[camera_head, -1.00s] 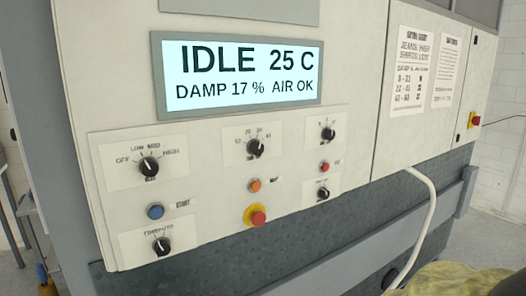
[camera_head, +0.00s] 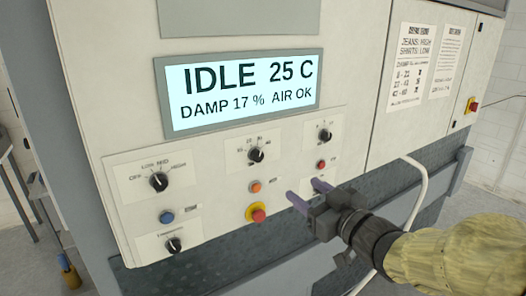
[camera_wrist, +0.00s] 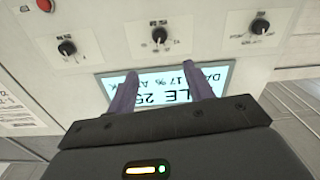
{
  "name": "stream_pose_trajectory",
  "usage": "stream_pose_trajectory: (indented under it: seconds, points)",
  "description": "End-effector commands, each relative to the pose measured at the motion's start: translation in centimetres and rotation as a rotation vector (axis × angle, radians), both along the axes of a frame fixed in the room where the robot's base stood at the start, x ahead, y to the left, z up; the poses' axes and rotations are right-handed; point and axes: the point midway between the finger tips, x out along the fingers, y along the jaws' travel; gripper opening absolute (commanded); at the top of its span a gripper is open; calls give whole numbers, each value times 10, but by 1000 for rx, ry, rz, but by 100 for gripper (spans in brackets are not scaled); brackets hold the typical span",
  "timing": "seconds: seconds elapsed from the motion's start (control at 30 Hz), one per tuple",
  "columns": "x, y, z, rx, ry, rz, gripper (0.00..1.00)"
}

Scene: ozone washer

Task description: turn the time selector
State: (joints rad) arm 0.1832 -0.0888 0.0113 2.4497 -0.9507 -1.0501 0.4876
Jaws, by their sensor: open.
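The knob that appears to be the time selector (camera_head: 256,155) is black and sits on a white plate with small numbers, at the top middle of the knobs below the display. Its label is too small to read surely. In the wrist view, which is upside down, this knob (camera_wrist: 159,35) sits just beyond the fingertips. My gripper (camera_head: 306,191) is open and empty, lower right of the knob in the head view. In the wrist view my two fingers (camera_wrist: 159,73) are spread apart over the display, with the knob roughly in line with the gap between them.
Similar knobs stand at the left (camera_head: 159,181), right (camera_head: 325,136) and lower left (camera_head: 174,245). An orange button (camera_head: 255,187) and a red emergency stop (camera_head: 257,213) lie below the selector. The display (camera_head: 240,91) reads IDLE, 25 C. A white hose (camera_head: 417,185) hangs at the right.

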Motion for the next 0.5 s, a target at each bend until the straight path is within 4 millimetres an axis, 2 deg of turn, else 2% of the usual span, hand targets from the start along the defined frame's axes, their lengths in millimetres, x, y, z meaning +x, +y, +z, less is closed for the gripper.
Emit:
stream_pose_trajectory:
  seconds: [0.33, 0.5]
  points:
    - [2, 1, -1, 0, 0, 1, 52]
    - [14, 10, 0, 0, 2, 2, 52]
